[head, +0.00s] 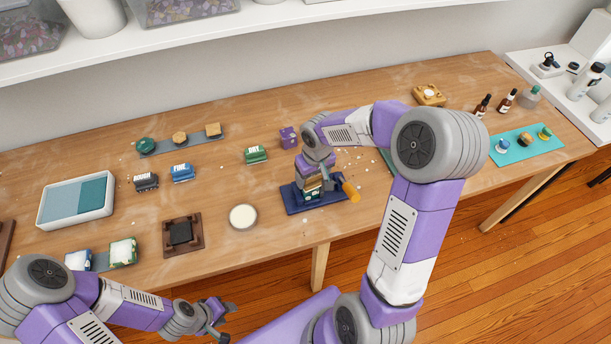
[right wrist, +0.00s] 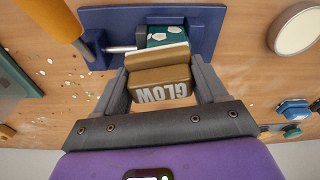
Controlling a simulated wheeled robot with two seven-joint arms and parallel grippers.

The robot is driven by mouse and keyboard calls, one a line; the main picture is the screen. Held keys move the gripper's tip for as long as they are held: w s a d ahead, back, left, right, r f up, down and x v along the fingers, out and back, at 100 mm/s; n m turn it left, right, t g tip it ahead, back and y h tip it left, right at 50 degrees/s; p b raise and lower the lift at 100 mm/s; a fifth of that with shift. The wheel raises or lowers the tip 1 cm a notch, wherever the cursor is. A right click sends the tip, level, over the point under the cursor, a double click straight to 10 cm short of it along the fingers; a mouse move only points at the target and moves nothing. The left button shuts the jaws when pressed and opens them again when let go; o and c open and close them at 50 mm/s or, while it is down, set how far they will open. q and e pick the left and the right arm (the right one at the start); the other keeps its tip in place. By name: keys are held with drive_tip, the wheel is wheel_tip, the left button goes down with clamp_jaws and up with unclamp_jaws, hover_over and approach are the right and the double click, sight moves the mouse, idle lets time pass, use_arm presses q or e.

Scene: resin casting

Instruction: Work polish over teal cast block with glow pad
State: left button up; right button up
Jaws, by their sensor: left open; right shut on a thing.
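The glow pad (right wrist: 160,85) is a brown-gold block lettered GLOW. My right gripper (head: 314,182) is shut on it, with one finger on each side in the right wrist view (right wrist: 160,92). The teal cast block (right wrist: 168,36), with pale flecks, sits in a dark blue clamp (right wrist: 205,35) with an orange handle (head: 351,192). The pad is right against or just over the block's near edge; I cannot tell if they touch. In the head view the gripper mostly hides the block. My left gripper (head: 218,322) is open and empty in front of the table.
A round tin with pale contents (head: 243,217) stands left of the clamp. Dark (head: 146,182), blue (head: 182,173) and green (head: 256,155) lettered pads stand farther left and behind. A purple cube (head: 288,137) is behind the clamp. A white tray (head: 75,215) lies far left.

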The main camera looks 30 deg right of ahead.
drive_tip(key=shift+s+d+f, duration=0.1)
drive_tip(key=shift+s+d, duration=0.05)
drive_tip(key=shift+d, duration=0.35)
drive_tip(key=shift+d, duration=0.1)
drive_tip(key=shift+w+a+b, duration=0.25)
drive_tip(key=shift+a+b, duration=0.05)
drive_tip(key=shift+a, duration=0.75)
drive_tip(key=shift+w+a+b, duration=0.2)
drive_tip(key=shift+a+b, duration=0.1)
drive_tip(key=shift+a, duration=0.7)
drive_tip(key=shift+r, duration=0.2)
wheel_tip(320, 180, up, 8)
drive_tip(key=p, duration=0.6)
